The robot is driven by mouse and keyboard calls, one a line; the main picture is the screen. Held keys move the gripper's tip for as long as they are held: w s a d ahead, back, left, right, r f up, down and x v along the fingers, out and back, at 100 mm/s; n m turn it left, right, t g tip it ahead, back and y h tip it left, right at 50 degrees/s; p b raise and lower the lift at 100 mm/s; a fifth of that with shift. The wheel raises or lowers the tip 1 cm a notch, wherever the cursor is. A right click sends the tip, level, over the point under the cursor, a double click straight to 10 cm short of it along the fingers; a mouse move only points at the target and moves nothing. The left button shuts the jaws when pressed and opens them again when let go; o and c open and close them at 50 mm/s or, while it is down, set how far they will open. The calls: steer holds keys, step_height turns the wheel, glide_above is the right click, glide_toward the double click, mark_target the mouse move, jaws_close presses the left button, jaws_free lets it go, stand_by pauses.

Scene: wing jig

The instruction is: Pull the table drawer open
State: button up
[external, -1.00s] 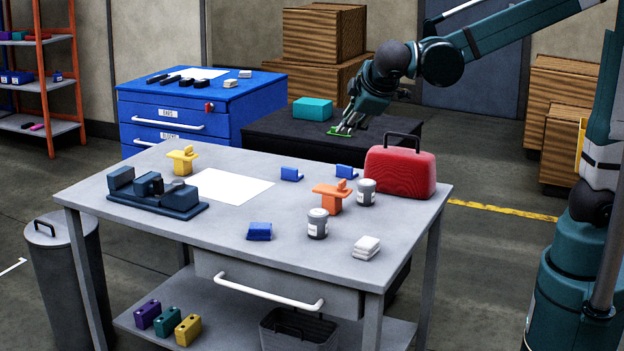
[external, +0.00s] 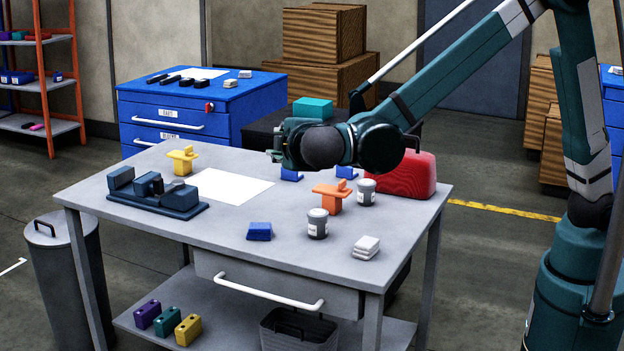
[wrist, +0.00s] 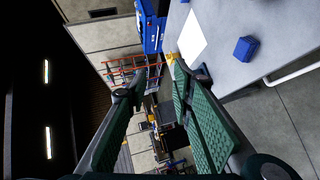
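The grey table (external: 130,222) has a drawer (external: 343,299) under its front edge. The drawer looks closed, its front about flush below the tabletop. A long white bar handle (external: 268,292) runs across the drawer front; a white bar like it shows at the right of the wrist view (wrist: 293,68). My gripper (external: 275,156) is above the back part of the tabletop, pointing left, well away from the handle. In the wrist view, its green-padded fingers (wrist: 158,82) are apart with nothing held between them.
On the tabletop are a dark vise (external: 155,198), orange (external: 332,200) and yellow (external: 182,160) pieces, blue blocks (external: 259,231), grey jars (external: 318,224) and a red case (external: 405,175). A bin (external: 65,280) stands at left. Floor before the drawer is partly out of frame.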

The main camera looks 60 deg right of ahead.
steer(key=a+f+t+h, duration=0.1)
steer(key=a+f, duration=0.1)
steer(key=a, duration=0.6)
glide_toward(265, 296)
steer(key=x, duration=0.3)
steer(key=shift+f, duration=0.15)
steer(key=shift+w+d, duration=0.1)
steer(key=shift+d, duration=0.05)
steer(key=shift+b+x, duration=1.05)
steer(key=shift+x, duration=2.75)
jaws_close()
